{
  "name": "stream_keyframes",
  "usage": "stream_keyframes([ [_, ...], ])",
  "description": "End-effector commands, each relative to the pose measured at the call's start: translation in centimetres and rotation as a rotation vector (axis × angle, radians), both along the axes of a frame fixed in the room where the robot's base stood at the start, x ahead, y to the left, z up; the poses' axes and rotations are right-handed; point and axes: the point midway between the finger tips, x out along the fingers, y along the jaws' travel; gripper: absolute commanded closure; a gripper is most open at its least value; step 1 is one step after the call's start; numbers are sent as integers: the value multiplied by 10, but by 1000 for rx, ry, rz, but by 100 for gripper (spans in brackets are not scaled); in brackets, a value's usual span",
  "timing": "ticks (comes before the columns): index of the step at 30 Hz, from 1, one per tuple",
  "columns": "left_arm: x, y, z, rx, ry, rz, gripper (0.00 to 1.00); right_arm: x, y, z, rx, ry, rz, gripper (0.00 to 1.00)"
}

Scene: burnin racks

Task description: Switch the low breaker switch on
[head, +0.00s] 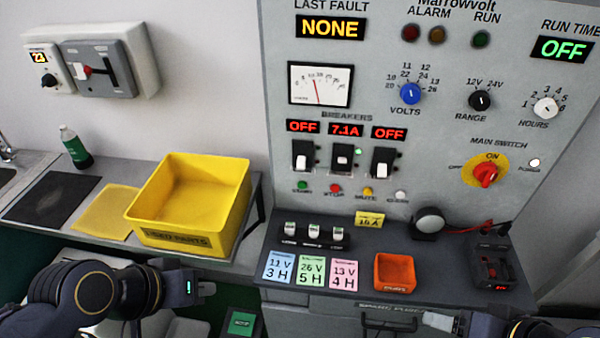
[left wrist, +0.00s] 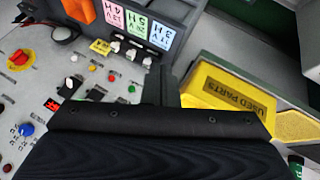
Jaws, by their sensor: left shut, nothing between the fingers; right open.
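Three breaker switches sit in a row on the grey panel under the BREAKERS label. The left breaker (head: 302,156) and right breaker (head: 382,162) have displays reading OFF. I cannot read which one is marked low. The breakers also show, upside down, in the left wrist view, partly behind my gripper. My left gripper (head: 206,288) is shut and empty, left of and below the panel, in front of the yellow bin. My right gripper (head: 442,321) is open at the bottom edge, below the bench.
A yellow used-parts bin (head: 165,237) stands on the left counter. A red main switch (head: 486,175) is at right.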

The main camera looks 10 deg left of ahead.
Motion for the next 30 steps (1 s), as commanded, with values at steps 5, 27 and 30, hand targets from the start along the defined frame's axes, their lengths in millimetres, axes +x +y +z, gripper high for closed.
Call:
stream_keyframes([
  [5, 47, -13, -13, -134, -51, 193, 100, 0, 0, -25, 0, 0, 0, 33],
  [27, 237, -112, -53, -1874, -7, 1142, 100, 0, 0, -139, 0, 0, 0, 33],
  [30, 241, -115, -61, -2103, 53, 1188, 100, 0, 0, -149, 0, 0, 0, 33],
])
